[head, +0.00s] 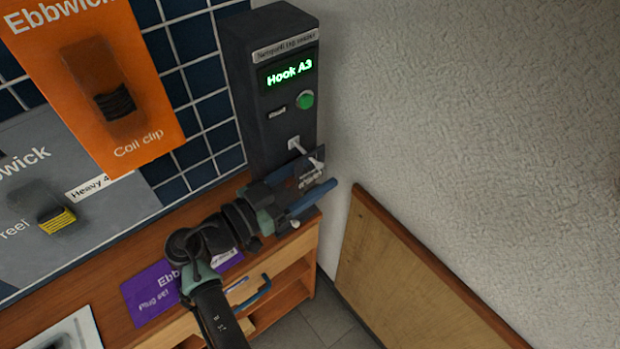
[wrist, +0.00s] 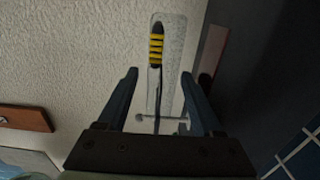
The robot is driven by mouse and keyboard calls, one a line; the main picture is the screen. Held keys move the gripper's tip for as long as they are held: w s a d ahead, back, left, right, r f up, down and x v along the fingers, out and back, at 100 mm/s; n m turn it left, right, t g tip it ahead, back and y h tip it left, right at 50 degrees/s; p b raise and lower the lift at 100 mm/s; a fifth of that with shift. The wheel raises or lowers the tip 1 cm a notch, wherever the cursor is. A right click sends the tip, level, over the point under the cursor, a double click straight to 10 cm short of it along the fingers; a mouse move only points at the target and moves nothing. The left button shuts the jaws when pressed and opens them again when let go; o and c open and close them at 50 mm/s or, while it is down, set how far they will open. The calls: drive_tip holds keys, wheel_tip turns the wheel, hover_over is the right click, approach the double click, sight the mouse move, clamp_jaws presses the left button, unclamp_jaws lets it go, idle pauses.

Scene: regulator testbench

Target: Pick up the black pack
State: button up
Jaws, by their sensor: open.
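My gripper (head: 324,172) is open in front of the lower part of a dark machine (head: 240,90) in the head view. In the wrist view its two fingers (wrist: 158,76) reach forward on either side of a clear narrow pack (wrist: 173,60). The pack holds a slim tool with a black and yellow striped handle (wrist: 156,45) and a pale shaft. I cannot see the fingers touching it. In the head view the pack is mostly hidden by my gripper. I cannot tell for sure whether this is the black pack.
The machine's screen (head: 290,70) reads "Hook A3", above a green button (head: 306,99). A wooden counter (head: 110,322) carries a purple "Plug set" card (head: 150,297). An orange "Coil clip" card (head: 120,135) hangs on the left. A rough white wall (head: 460,130) stands close on the right.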

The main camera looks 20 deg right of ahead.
clamp_jaws()
drive_tip(key=shift+r, duration=0.1)
idle(0.4)
drive_tip(key=shift+r, duration=0.45)
drive_tip(key=shift+s+r, duration=0.15)
drive_tip(key=shift+r, duration=0.05)
drive_tip(key=s+d+b, duration=0.1)
drive_tip(key=s+d, duration=0.1)
drive_tip(key=s, duration=0.6)
drive_tip(key=s+d+b, duration=0.1)
drive_tip(key=s+d, duration=0.2)
drive_tip(key=s, duration=0.6)
